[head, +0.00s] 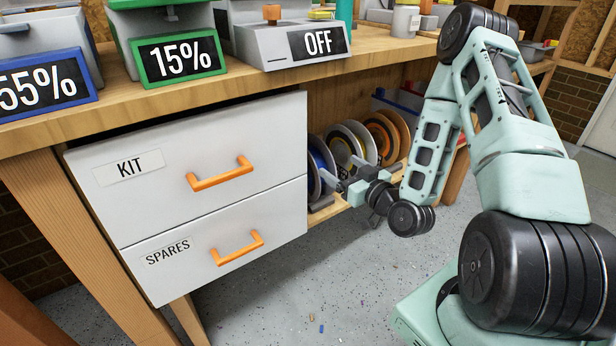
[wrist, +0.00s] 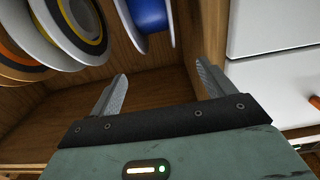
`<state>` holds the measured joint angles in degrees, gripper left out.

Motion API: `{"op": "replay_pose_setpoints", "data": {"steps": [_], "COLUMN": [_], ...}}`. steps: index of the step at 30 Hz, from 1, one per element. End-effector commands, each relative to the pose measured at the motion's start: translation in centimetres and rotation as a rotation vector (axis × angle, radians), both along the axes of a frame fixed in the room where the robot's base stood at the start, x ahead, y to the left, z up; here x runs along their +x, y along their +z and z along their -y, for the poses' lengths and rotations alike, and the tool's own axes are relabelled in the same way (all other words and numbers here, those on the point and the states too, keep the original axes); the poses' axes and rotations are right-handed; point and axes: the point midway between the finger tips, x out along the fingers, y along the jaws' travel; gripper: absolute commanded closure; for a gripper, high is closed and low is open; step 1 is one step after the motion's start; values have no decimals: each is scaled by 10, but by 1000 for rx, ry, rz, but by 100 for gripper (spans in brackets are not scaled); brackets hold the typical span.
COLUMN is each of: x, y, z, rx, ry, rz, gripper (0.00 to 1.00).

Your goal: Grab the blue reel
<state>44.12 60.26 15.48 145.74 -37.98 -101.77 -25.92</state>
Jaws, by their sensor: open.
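The blue reel (head: 319,163) has pale flanges and stands upright at the left end of a row of reels on the shelf beside the drawers. In the wrist view the blue reel (wrist: 149,14) is at the top, cut off by the frame edge. My gripper (head: 342,186) is in front of the shelf, close to the blue reel. In the wrist view my gripper (wrist: 161,72) is open, with nothing between its fingers. The blue reel lies beyond the fingertips, and I see no contact.
A black and yellow reel (head: 342,149) and orange reels (head: 382,138) stand to the right of the blue one. The closed KIT drawer (head: 150,205) and SPARES drawer (head: 190,262) are to its left. The bench top (head: 125,98) is above. Floor in front is mostly clear.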

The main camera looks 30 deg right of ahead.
Motion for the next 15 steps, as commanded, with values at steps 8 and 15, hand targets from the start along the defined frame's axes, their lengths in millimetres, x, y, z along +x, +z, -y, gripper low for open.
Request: {"op": "replay_pose_setpoints", "data": {"steps": [8, 15], "x": [22, 36], "y": [-5, -6], "z": [0, -1], "rx": [-4, -3], "ry": [1, 0], "rz": [5, 3], "gripper": [18, 18]}}
